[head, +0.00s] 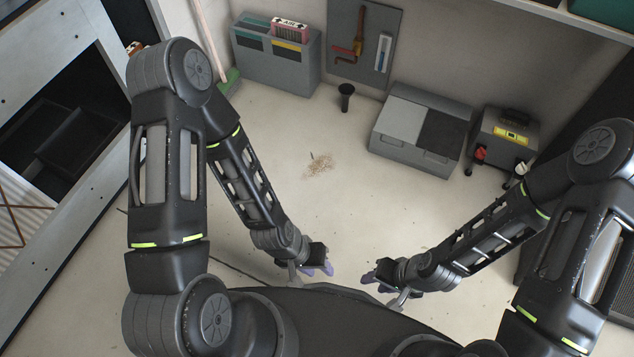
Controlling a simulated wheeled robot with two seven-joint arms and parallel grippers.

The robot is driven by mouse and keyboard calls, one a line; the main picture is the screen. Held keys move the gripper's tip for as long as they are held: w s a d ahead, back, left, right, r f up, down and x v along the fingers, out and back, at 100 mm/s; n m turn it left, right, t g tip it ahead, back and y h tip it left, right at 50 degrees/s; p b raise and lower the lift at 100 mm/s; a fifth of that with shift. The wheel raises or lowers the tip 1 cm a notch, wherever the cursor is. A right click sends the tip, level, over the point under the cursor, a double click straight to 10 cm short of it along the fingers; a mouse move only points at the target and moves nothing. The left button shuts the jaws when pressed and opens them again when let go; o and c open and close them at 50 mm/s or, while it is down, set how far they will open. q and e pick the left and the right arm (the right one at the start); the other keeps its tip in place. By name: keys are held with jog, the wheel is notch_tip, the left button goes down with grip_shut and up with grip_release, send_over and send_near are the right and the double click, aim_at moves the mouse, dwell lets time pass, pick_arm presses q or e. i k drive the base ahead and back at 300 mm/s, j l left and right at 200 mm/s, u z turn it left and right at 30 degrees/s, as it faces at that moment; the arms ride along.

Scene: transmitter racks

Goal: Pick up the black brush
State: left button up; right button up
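A small dark, brush-like object (514,117) lies on top of the grey box at the right back; it is too small for me to be sure that it is the black brush. My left gripper (322,263) hangs low in front of my body, far from that object. My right gripper (374,279) is a little to its right, also low and away from the object. Both show purple fingers and nothing visible in them. The gap between the fingers is too small to make out on either.
A grey box with a yellow label (511,136) stands by the wall, beside a grey bin with lids (414,132). A black cup (346,98), a debris pile (319,166) and a green-headed broom (229,82) are on the floor. The middle floor is otherwise clear.

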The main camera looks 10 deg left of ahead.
aim_at(518, 118)
jog(key=i+z, duration=0.15)
jog(key=i, duration=1.3)
